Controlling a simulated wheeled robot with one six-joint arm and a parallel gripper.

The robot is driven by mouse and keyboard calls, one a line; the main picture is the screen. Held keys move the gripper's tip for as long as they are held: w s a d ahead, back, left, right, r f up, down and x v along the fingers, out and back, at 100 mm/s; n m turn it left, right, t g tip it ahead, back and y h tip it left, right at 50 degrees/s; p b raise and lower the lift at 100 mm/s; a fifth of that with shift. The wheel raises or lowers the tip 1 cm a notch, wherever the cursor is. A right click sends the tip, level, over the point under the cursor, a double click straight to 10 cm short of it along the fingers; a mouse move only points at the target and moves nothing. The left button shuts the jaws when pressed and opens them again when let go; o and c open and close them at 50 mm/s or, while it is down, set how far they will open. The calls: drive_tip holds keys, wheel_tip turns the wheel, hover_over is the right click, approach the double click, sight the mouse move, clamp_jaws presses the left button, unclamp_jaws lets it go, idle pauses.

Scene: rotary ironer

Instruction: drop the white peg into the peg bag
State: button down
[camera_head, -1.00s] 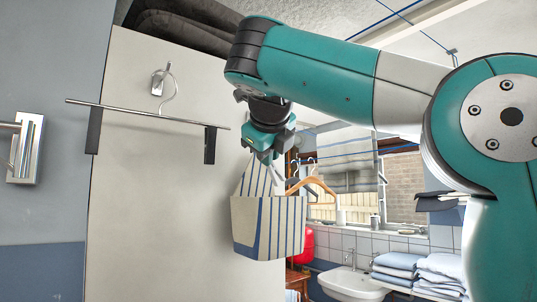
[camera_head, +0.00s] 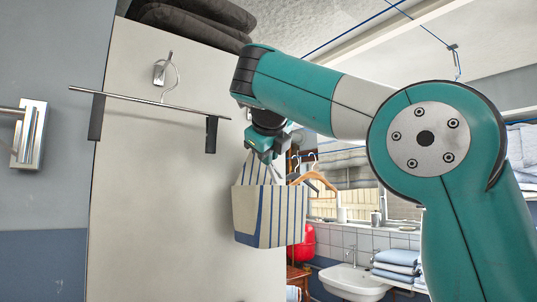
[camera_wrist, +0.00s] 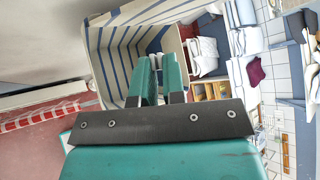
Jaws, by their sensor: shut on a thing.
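The peg bag (camera_head: 270,215) is a cloth bag with cream and blue stripes, hanging in front of the pale cabinet door in the head view. My gripper (camera_head: 270,158) is at the top of the bag, with its tips partly hidden there. In the wrist view the open mouth of the bag (camera_wrist: 108,62) lies beyond my gripper (camera_wrist: 160,68), whose fingers point into it. The fingers are close together on a small white thing, the white peg (camera_wrist: 157,56), of which only a little shows at the tips.
A wooden hanger (camera_head: 316,178) hangs just right of the bag. A basin (camera_head: 352,281) and folded towels (camera_head: 398,260) are lower right.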

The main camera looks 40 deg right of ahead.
drive_tip(key=c, duration=0.6)
unclamp_jaws()
drive_tip(key=shift+c, duration=0.2)
drive_tip(key=shift+s+a, duration=0.1)
drive_tip(key=s+a+r+p, duration=0.1)
drive_tip(key=s+a, duration=0.3)
drive_tip(key=s, duration=0.2)
drive_tip(key=shift+s+r, duration=0.2)
drive_tip(key=shift+r, duration=0.1)
idle(0.8)
idle(0.4)
